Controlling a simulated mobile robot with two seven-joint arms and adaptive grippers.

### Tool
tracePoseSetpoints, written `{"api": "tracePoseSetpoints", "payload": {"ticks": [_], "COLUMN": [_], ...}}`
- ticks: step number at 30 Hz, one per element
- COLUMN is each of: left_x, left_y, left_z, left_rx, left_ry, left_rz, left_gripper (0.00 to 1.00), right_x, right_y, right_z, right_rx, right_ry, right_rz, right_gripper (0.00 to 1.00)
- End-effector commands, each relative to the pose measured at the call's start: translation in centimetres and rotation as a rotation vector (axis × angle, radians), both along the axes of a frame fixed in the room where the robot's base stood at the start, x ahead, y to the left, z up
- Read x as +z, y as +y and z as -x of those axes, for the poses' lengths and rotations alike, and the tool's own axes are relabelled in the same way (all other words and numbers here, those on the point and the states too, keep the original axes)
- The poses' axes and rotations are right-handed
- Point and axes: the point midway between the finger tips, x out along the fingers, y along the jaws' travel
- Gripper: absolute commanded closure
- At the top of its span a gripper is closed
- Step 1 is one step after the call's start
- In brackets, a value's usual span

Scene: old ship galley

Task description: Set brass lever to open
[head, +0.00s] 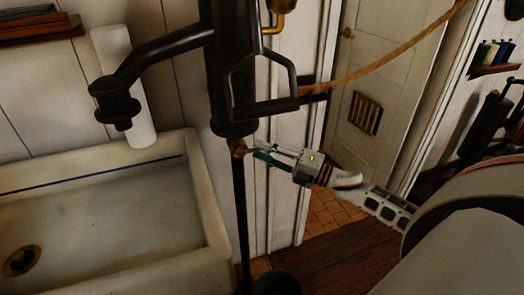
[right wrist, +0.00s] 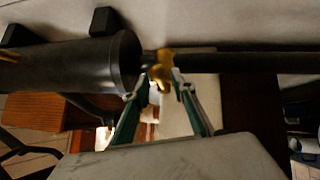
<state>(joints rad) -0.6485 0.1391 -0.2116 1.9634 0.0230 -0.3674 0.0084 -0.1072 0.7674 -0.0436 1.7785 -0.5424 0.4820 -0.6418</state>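The small brass lever (head: 239,147) is at the bottom of a dark upright cylinder, at the top of a thin black pipe. In the right wrist view the brass lever (right wrist: 161,71) is on the pipe just past the cylinder's end cap, its handle pointing toward the gripper. My right gripper (head: 256,152) reaches in from the right at the lever. In the right wrist view its green-sided fingertips (right wrist: 163,84) stand apart on either side of the handle; firm contact cannot be seen. My left gripper is not in view.
A white sink (head: 205,195) stands at the left, with a black spout (head: 165,55) above it. The dark cylinder (head: 225,75) has a black bracket handle (head: 265,105). A rope (head: 400,48) crosses before a pale door (head: 385,75). Open floor (head: 345,245) lies below my right arm.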

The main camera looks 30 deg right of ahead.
Motion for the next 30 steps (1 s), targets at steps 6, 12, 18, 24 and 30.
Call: {"api": "tracePoseSetpoints", "payload": {"ticks": [6,12,18,24,30], "left_x": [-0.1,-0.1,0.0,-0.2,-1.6], "left_y": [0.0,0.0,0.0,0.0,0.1], "left_z": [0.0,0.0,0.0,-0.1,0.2], "left_rx": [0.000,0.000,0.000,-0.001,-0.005], "left_ry": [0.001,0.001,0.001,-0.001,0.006], "left_rz": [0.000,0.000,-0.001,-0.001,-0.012], "left_gripper": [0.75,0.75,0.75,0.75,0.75], "right_x": [0.0,0.0,0.0,-0.3,-1.2], "right_y": [0.3,0.3,0.3,0.3,0.3], "right_z": [-0.4,-0.4,-0.4,-0.4,-0.4], "right_rx": [-0.001,0.000,0.000,0.000,-0.002], "right_ry": [0.001,0.001,0.001,-0.001,-0.015], "right_rz": [-0.001,0.000,0.000,-0.016,-0.092], "right_gripper": [0.74,0.88,1.00,1.00,1.00]}}
